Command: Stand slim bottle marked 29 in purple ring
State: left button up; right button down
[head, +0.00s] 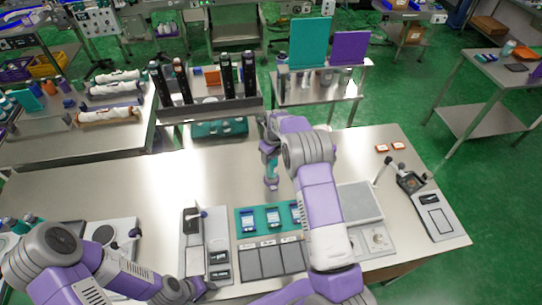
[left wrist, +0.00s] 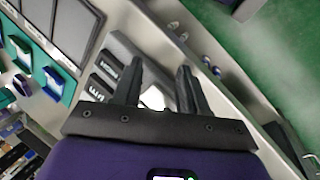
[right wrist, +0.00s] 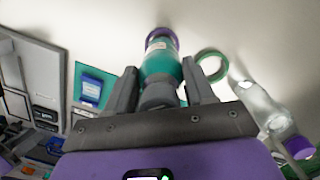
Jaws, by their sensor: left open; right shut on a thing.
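My right gripper (right wrist: 165,88) is shut on the dark cap end of a teal slim bottle (right wrist: 162,62), which is held about upright over the table. A small label shows low on it; its number is not readable. The purple ring (right wrist: 160,35) shows at the bottle's far, lower end, also in the head view (head: 272,185). It appears around the base; I cannot tell whether the bottle bears on the table. My left gripper (left wrist: 158,85) is open and empty, low at the front edge near a grey device (head: 192,240).
A green ring (right wrist: 211,65) lies beside the held bottle, with a clear, purple-capped bottle (right wrist: 258,103) close to it. A teal mat (head: 262,218) with blue-labelled items is nearer the front. The table's left-middle is clear. Dark bottles (head: 225,75) stand on the rack behind.

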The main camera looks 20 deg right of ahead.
dwell(0.4)
pick_arm(q)
jog(key=shift+f+b, duration=0.65)
jog(key=shift+b, duration=0.05)
pick_arm(e)
jog(key=shift+f, duration=0.9)
pick_arm(q)
jog(key=shift+s+a+f+b, duration=0.1)
jog(key=shift+s+f+b, duration=0.05)
jog(key=shift+f+b, duration=0.25)
pick_arm(e)
jog(key=shift+s+a+f, duration=0.2)
jog(key=shift+f, duration=0.15)
pick_arm(q)
jog(key=shift+a, duration=0.1)
pick_arm(e)
grip_release()
jog(key=shift+s, duration=0.1)
